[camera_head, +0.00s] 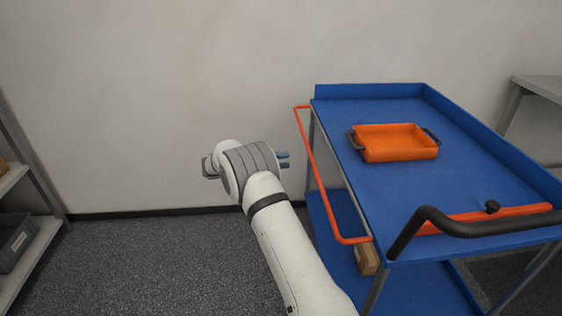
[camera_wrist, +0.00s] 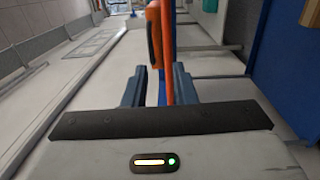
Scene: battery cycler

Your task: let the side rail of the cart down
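The blue cart (camera_head: 385,105) stands at the right in the head view. Its orange side rail (camera_head: 318,170) is a thin bar with bent ends, running outside the left edge of the cart's top. My gripper (camera_head: 284,160) is left of the rail, with its fingers pointing at it and a small gap between in the head view. In the wrist view my gripper (camera_wrist: 158,85) has two blue-grey fingers spread apart. The orange rail (camera_wrist: 168,60) lines up between them, and nothing is held. I cannot tell the exact depth between fingertips and rail.
An orange tray (camera_head: 398,142) with dark handles lies on the cart top. A cardboard box (camera_head: 367,258) sits on the lower shelf. Floor left of my arm is clear.

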